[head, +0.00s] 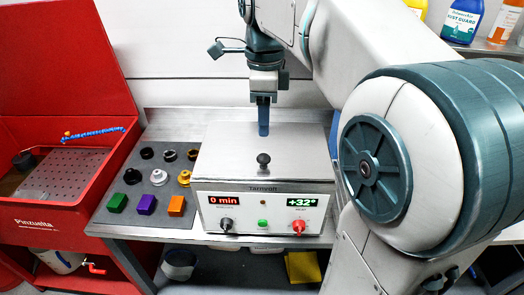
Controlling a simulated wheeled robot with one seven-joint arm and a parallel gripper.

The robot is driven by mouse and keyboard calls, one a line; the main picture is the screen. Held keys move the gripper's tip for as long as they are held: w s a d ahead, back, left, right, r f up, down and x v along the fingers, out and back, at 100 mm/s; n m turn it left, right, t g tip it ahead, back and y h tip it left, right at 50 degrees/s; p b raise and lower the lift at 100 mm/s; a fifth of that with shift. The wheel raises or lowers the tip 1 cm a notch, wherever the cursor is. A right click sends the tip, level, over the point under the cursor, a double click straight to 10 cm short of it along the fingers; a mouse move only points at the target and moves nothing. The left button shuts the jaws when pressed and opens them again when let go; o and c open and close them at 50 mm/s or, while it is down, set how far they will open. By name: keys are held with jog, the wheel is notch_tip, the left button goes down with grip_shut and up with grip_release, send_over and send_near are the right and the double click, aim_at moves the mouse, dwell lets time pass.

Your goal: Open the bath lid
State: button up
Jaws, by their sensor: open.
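The bath (258,212) is a metal box with a white front panel, standing on the bench. Its flat metal lid (222,150) lies closed on top. A dark round knob (263,159) stands up near the middle of the lid's front half. My gripper (263,130) points down over the back part of the lid, behind the knob and apart from it. The fingers are seen edge-on, one overlapping the other, with nothing visible between them. Whether the fingertips clear the lid is hard to judge.
Left of the bath, a grey mat (127,188) holds black, white and gold rings and green, purple and orange blocks. A red parts washer (60,205) stands farther left. Bottles (463,20) stand on a shelf at upper right. My arm covers the right side.

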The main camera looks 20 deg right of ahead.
aim_at(264, 157)
notch_tip(264, 157, down, 10)
jog(key=shift+f, duration=0.1)
dwell(0.4)
